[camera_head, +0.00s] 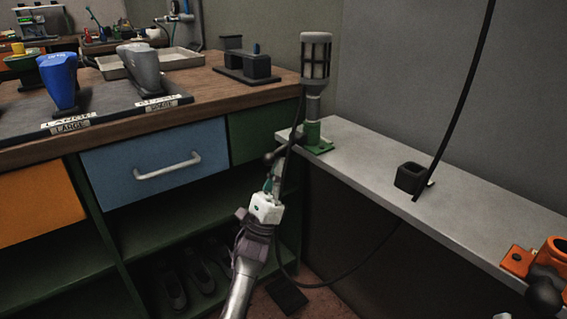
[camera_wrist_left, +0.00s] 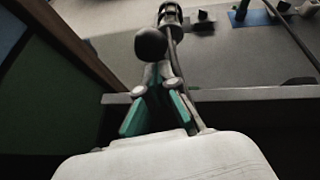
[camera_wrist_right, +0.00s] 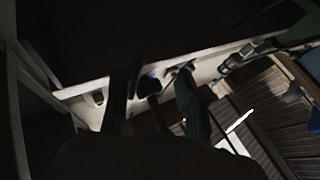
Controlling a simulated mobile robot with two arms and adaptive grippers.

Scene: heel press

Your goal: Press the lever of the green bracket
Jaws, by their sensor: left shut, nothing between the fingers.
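The green bracket (camera_head: 318,143) stands on the grey ledge, with a caged grey cylinder (camera_head: 315,62) upright on it. Its lever ends in a dark ball knob (camera_head: 269,157) that sticks out to the left, past the ledge edge. My left gripper (camera_head: 276,172) is shut and empty, right by the knob. In the left wrist view the black knob (camera_wrist_left: 151,44) shows just beyond the fingertips (camera_wrist_left: 157,72); I cannot tell whether they touch.
An orange bracket (camera_head: 553,252) with a black ball knob (camera_head: 544,291) sits at the right end of the ledge (camera_head: 368,157). A black holder (camera_head: 411,177) and a hanging cable (camera_head: 467,88) are between. A workbench (camera_head: 200,84) with drawers stands to the left.

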